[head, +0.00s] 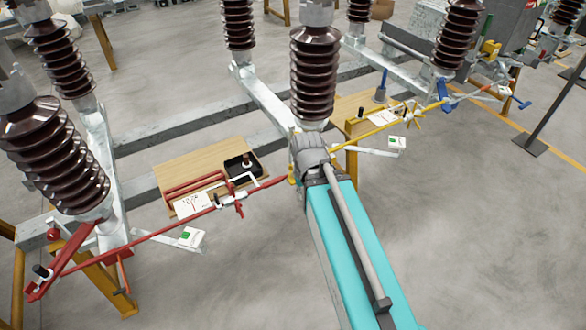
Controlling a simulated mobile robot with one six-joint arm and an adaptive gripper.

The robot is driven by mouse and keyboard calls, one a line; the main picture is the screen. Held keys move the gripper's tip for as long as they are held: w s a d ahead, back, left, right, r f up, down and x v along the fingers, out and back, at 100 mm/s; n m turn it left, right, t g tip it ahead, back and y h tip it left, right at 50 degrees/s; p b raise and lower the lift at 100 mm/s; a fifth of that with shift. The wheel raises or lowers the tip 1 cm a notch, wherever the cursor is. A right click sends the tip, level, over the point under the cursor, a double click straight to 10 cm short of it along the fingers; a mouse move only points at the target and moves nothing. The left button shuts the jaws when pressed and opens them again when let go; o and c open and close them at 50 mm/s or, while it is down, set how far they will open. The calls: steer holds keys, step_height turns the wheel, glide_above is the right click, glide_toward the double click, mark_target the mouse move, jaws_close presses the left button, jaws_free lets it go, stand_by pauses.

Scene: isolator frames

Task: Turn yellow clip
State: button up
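A yellow cross-shaped piece (415,115), which looks like the yellow clip, sits on the thin yellow rod (376,127) right of centre. It is small here, and I cannot tell its exact turn. My teal arm reaches up from the bottom right to a grey joint in front of the middle insulator. The joint hides the near end of the yellow rod. I cannot make out my gripper's fingers; they are out of sight behind the arm or outside the view.
Tall brown insulators (312,75) stand on grey steel beams (176,120). A red rod with a red clip (238,203) runs across the left. A wooden board (182,157) holds a black tray (243,167). A blue handle (444,95) is at right.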

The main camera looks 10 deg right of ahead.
steer(key=shift+d, duration=0.1)
steer(key=shift+w, duration=0.1)
stand_by(0.5)
steer(key=w+r+m+p, duration=0.4)
steer(key=w+m, duration=0.4)
steer(key=m, duration=0.3)
steer(key=w+r+m+p, duration=0.5)
steer(key=w+m, duration=0.2)
steer(key=m, duration=0.5)
steer(key=shift+w+d+m, duration=0.2)
steer(key=shift+w+m, duration=0.1)
steer(key=shift+w, duration=0.1)
steer(key=shift+f, duration=0.1)
step_height(320, 180, down, 14)
steer(key=b, duration=1.3)
steer(key=shift+r+b, duration=0.2)
steer(key=shift+b, duration=0.15)
